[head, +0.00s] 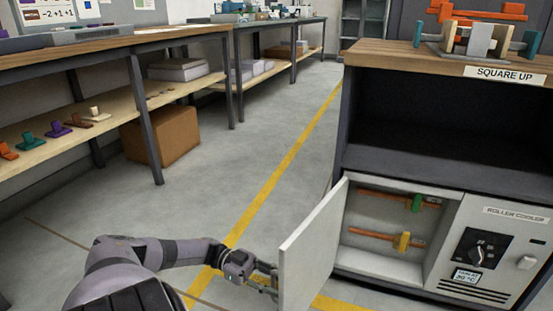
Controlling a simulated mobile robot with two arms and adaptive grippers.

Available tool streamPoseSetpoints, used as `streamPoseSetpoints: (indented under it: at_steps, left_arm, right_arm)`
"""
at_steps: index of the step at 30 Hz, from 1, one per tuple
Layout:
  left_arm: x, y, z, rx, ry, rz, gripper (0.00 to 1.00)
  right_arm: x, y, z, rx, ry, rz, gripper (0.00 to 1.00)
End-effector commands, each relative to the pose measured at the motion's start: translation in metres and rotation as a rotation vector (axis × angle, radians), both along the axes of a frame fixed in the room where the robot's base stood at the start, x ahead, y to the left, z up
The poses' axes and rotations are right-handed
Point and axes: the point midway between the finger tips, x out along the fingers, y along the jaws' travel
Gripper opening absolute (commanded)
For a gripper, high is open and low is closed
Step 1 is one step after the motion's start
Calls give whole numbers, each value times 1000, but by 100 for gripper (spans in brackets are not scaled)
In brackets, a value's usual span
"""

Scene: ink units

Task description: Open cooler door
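The roller cooler (458,247) is built into the lower part of the cabinet at the right. Its white door (312,246) is swung well open to the left, showing the lit inside. In it are two orange-brown rollers, one with a green piece (417,203) and one with a yellow piece (403,241). My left gripper (268,282) is low at the door's outer side, close to its left edge. The door hides part of the fingers, so I cannot tell whether they are open or touching it. My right gripper is out of view.
A dark knob (481,249) and a small temperature display (466,277) are on the cooler's front panel. A workbench with shelves runs along the left, with a cardboard box (161,136) under it. Grey floor with yellow lines (268,188) lies clear between bench and cabinet.

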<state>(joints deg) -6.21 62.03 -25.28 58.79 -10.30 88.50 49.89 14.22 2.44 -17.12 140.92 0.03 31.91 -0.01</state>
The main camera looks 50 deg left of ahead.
Motion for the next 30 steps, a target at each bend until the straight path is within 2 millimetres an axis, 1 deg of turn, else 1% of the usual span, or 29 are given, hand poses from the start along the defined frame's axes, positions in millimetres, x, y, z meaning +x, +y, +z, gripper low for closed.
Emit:
streamPoseSetpoints:
  at_steps: [9,15,20,30]
  left_arm:
    - [-18,44,-1,4,2,5,32]
    - [-26,61,-1,2,1,2,32]
    - [-30,66,-1,1,2,2,32]
    - [-30,66,-1,1,1,1,32]
  right_arm:
    - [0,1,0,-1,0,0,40]
    - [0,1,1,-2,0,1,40]
    - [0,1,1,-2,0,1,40]
    - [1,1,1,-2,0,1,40]
